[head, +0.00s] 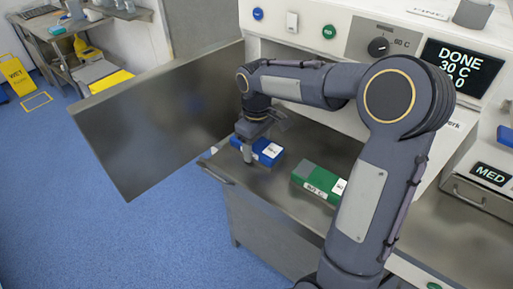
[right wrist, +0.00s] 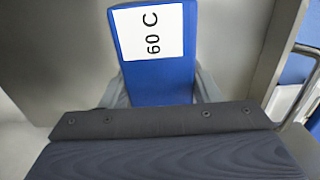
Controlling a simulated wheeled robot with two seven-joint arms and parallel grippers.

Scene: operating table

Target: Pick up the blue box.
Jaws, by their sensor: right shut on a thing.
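The blue box (head: 264,154) lies on the metal surface in front of the white machine, with a white label on its top. In the right wrist view the blue box (right wrist: 160,80) shows a label reading "60 C". My right gripper (head: 248,153) reaches down onto the box's left end and is shut on it, one finger on either side. The box appears to rest on the surface; I cannot tell whether there is a gap under it. My left gripper is not in view.
A green box (head: 318,182) with a white label lies to the right of the blue box. An open metal door (head: 155,115) stands to the left. The machine's display (head: 462,68) reads "DONE". A yellow wet-floor sign (head: 16,75) stands far left.

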